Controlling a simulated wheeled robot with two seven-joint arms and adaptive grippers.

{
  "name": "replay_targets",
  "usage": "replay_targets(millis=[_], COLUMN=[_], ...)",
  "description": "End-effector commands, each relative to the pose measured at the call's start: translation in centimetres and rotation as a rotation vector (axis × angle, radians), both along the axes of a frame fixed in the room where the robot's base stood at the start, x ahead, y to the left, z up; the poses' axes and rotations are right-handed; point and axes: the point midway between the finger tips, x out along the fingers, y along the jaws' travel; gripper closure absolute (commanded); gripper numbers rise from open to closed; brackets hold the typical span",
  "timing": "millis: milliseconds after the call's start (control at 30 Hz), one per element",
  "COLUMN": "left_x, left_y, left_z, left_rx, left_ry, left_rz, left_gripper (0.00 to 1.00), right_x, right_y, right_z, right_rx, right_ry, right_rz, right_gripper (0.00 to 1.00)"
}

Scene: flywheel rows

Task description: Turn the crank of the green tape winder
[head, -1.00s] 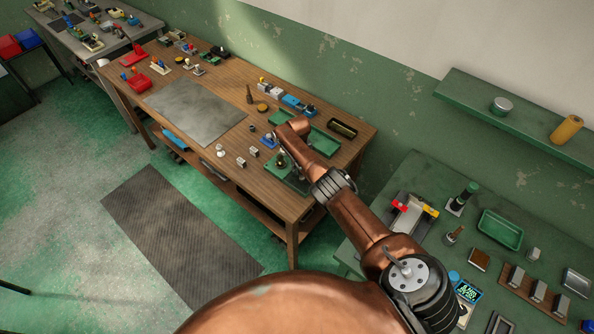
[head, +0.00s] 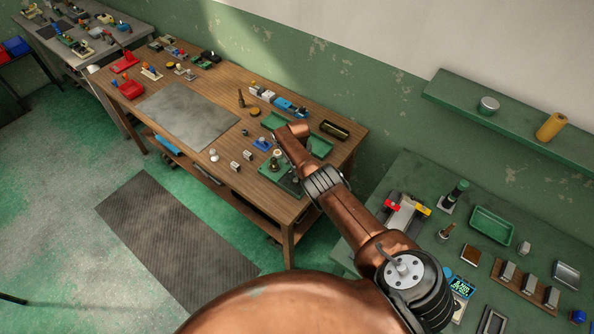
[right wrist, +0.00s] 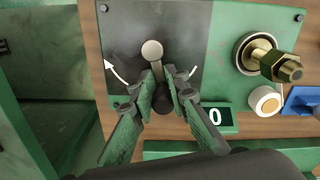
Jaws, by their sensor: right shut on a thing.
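The green tape winder (right wrist: 222,78) fills the upper middle of the right wrist view, with a dark plate carrying white curved arrows. Its crank (right wrist: 154,62) has a pale round pivot at the top and a short arm running down to a dark knob. My right gripper (right wrist: 166,84) is shut around the knob end, and its fingers hide part of it. In the head view the winder (head: 271,184) is at the table's right part, partly covered by my right arm. The gripper is hidden there. My left gripper is in neither current view.
On the winder's right are a brass hex-ended spindle (right wrist: 283,66), a white-and-orange roll (right wrist: 265,101) and a counter (right wrist: 222,118) reading 0. A grey mat (head: 188,116) leaves clear room on the table's left.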

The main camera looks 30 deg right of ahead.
Motion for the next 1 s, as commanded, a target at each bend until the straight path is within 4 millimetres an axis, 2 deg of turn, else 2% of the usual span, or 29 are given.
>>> replay_targets(millis=[300, 767, 800, 1000], left_x=[0.01, 0.00, 0.00, 0.00], left_y=[0.02, 0.02, 0.03, 0.03], left_z=[0.43, 0.45, 0.45, 0.45], left_rx=[0.000, 0.000, 0.000, 0.000], left_ry=[0.000, 0.000, 0.000, 0.000], left_rz=[0.000, 0.000, 0.000, 0.000], left_gripper=[0.60, 0.60, 0.60, 0.60], right_x=[-0.16, -0.18, -0.17, -0.22], right_y=[-0.20, -0.22, -0.22, -0.23], right_z=[0.14, 0.12, 0.12, 0.08], right_rx=[0.000, 0.000, 0.000, -0.001], right_ry=[-0.003, -0.003, -0.003, -0.002], right_rz=[-0.098, -0.110, -0.110, -0.110], right_gripper=[1.00, 1.00, 0.85, 0.72])
